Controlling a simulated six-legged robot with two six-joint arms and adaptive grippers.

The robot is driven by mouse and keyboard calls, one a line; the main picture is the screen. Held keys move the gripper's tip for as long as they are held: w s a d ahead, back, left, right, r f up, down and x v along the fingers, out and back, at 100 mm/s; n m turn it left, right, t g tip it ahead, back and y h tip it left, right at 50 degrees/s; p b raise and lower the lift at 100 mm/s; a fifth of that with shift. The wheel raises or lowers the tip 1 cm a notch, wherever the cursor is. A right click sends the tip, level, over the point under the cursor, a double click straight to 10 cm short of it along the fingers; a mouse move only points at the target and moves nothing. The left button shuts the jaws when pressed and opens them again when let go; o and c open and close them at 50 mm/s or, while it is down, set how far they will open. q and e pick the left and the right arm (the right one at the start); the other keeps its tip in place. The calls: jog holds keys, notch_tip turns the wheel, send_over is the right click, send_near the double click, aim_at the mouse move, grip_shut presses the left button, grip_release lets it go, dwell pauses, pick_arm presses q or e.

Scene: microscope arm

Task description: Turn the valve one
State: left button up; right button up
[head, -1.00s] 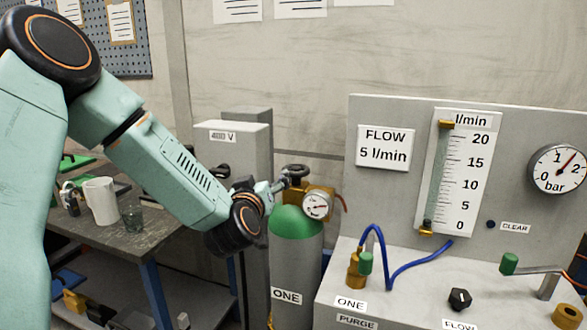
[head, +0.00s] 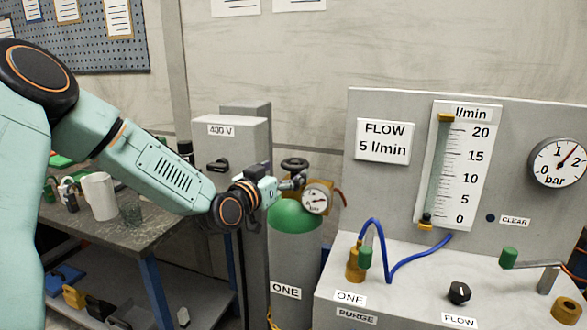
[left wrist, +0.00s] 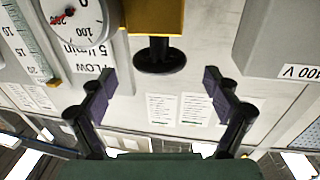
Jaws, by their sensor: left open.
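A green-topped grey gas cylinder (head: 295,250) labelled ONE stands in the middle of the head view. On it are a black handwheel (head: 294,164), a brass block and a round gauge (head: 316,200). In the left wrist view the handwheel (left wrist: 160,58) hangs upside down below the yellow block (left wrist: 155,14). My left gripper (head: 294,182) is beside the cylinder's top, just under the handwheel in the head view. In the left wrist view its fingers (left wrist: 160,88) are spread, with the handwheel beyond the gap between them and nothing held. My right gripper is out of view.
A grey 400 V box (head: 232,148) stands close behind my left wrist.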

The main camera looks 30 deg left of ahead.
aim_at(295, 162)
pick_arm(q)
jog(key=shift+w+a+b, duration=0.15)
jog(key=shift+w+b, duration=0.2)
jog(key=shift+w, duration=2.1)
jog(key=shift+c, duration=0.4)
jog(key=c, duration=1.1)
jog(key=shift+y, duration=0.3)
jog(key=shift+d+r+n+g+y, duration=0.15)
jog(key=shift+n+g+y, duration=0.2)
jog(key=shift+n+y, duration=0.8)
jog(key=shift+d+f+n+g+y, duration=0.1)
jog(key=shift+n+g+y, duration=0.25)
jog(key=shift+n+y, duration=0.75)
jog(key=shift+n+g+y, duration=0.55)
jog(key=shift+g+y, duration=0.05)
jog(key=shift+y, duration=0.95)
jog(key=shift+a, duration=0.1)
